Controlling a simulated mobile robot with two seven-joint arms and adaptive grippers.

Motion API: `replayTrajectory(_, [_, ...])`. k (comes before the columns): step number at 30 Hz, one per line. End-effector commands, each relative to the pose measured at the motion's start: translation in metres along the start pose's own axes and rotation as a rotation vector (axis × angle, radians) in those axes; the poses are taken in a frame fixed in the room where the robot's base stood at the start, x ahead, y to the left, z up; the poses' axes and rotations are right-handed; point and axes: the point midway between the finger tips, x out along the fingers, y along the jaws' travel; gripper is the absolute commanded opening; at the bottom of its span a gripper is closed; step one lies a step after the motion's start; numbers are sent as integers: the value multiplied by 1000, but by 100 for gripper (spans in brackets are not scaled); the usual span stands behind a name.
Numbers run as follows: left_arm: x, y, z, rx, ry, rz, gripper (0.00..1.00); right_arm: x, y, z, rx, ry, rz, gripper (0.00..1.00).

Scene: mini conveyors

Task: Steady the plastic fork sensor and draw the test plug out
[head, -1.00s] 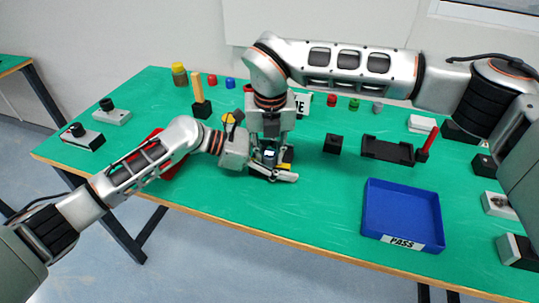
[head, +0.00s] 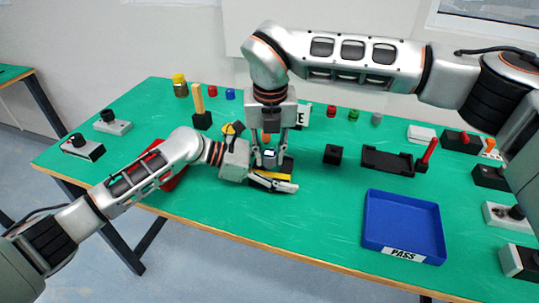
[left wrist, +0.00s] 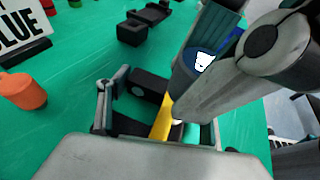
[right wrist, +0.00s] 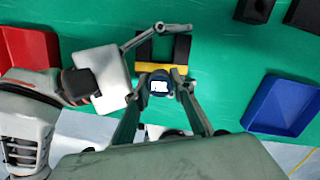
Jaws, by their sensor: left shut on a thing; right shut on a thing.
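The fork sensor (right wrist: 182,48) is a black fork-shaped block with a yellow band, near the front middle of the table. In the head view its yellow part (head: 285,173) shows beside the grippers. My left gripper (head: 272,182) comes from the left, low at the table, with its fingers shut around the sensor. The test plug (right wrist: 160,87) is a dark blue cylinder with a white-marked top; it also shows in the left wrist view (left wrist: 188,72). My right gripper (head: 268,157) points down, shut on the plug over the sensor. Whether the plug's lower end is clear is hidden.
A blue PASS tray (head: 404,253) lies to the right, a red tray (right wrist: 28,48) to the left. A black cube (head: 333,153) and a black holder (head: 388,161) stand right of the grippers. Several small coloured caps line the back. The green table in front is mostly clear.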

Motion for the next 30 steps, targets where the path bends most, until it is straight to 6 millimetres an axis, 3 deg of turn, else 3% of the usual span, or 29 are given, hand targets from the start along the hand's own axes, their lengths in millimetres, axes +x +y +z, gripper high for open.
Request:
replayTrajectory(2, [2,-3,-10,-4,14,-7,36,1,0,0,0,1,0,0])
replayTrajectory(3, [2,-3,-10,-4,14,-7,72,1,0,0,0,1,0,0])
replayTrajectory(5, [2,-3,-10,-5,13,-6,84,1,0,0,0,1,0,0])
replayTrajectory(20, [-4,0,-6,-5,8,1,84,1,0,0,0,1,0,0])
replayTrajectory(23, [-13,0,-5,-4,7,2,84,1,0,0,0,0,0,0])
replayTrajectory(30, [-60,0,-3,0,7,2,84,0,0,0,0,0,0,0])
